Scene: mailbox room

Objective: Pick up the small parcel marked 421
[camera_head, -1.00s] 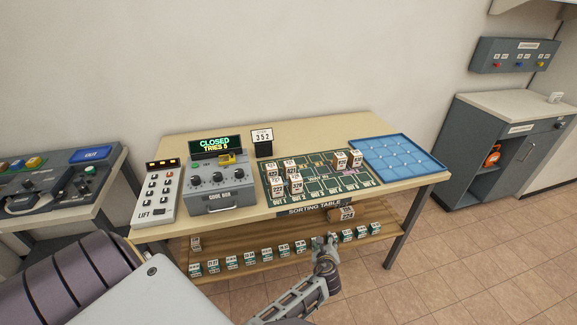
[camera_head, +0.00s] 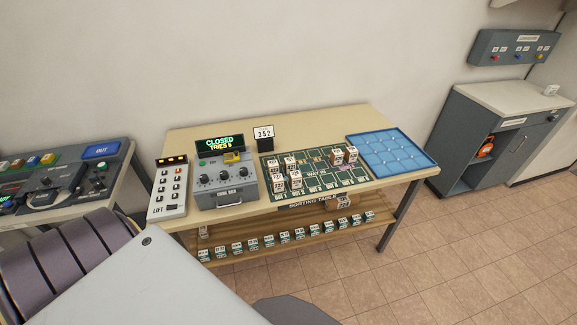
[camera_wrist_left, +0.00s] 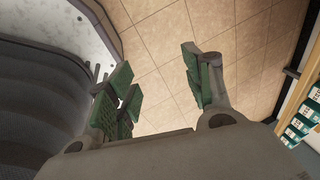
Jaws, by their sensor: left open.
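More small labelled parcels, such as one near the middle (camera_head: 268,241), line the wooden lower shelf. The labels are too small for me to tell which reads 421. My left gripper (camera_wrist_left: 158,78) shows only in the left wrist view, open and empty above the tiled floor, with shelf parcels (camera_wrist_left: 302,126) off to the right. My right gripper is out of view.
On the sorting table (camera_head: 310,122) stand a keypad (camera_head: 170,188), a grey code box (camera_head: 226,180) reading CLOSED, a 352 sign (camera_head: 264,134) and a blue tray (camera_head: 392,153). A console (camera_head: 70,180) is left, a grey cabinet (camera_head: 500,130) right. Floor at front right is clear.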

